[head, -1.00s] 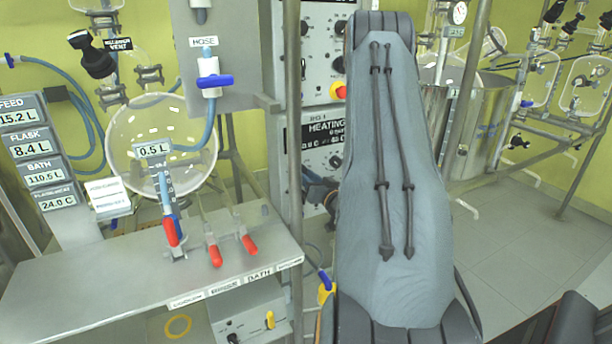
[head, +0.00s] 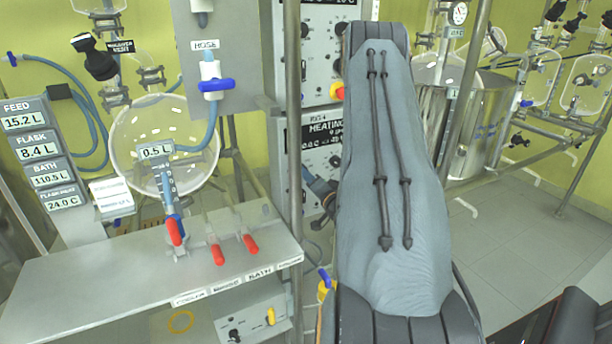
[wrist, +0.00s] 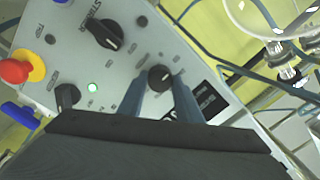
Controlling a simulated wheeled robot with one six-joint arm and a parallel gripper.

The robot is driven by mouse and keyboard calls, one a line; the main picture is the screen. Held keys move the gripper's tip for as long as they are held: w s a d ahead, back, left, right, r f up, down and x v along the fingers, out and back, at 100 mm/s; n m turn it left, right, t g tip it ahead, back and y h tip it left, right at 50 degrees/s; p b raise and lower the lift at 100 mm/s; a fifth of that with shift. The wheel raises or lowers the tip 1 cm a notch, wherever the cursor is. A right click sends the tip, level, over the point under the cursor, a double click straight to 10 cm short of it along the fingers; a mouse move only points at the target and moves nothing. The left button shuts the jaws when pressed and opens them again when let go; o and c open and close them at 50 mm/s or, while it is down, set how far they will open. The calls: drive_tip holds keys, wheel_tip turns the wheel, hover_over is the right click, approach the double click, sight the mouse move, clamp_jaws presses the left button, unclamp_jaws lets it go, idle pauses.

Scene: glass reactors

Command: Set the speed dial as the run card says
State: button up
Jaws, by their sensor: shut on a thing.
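In the wrist view, a small round black dial (wrist: 160,78) with a pale mark sits on a grey panel (wrist: 128,68). The two fingers of my gripper (wrist: 160,88) stand on either side of it and are shut on it. The lettering beside this dial is too small to read. A larger black knob (wrist: 105,33) labelled STIRRER is up and left of it. In the head view my arm hides the gripper and the dial. A small white card (head: 111,195) stands at the left there; its text cannot be read.
The panel also bears a red button on a yellow collar (wrist: 15,71), a green lamp (wrist: 92,87) and another black knob (wrist: 67,96). In the head view, a shelf with red-handled valves (head: 216,254) and a round glass flask (head: 135,125) stand left of my arm. A metal post (head: 293,180) is close beside it.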

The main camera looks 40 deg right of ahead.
idle(0.4)
drive_tip(key=o, duration=1)
drive_tip(key=shift+d, duration=0.1)
drive_tip(key=shift+o, duration=0.2)
drive_tip(key=s+a+b, duration=0.1)
drive_tip(key=s, duration=0.6)
drive_tip(key=shift+s+a, duration=0.3)
drive_tip(key=shift+s, duration=0.05)
drive_tip(key=shift+f, duration=0.15)
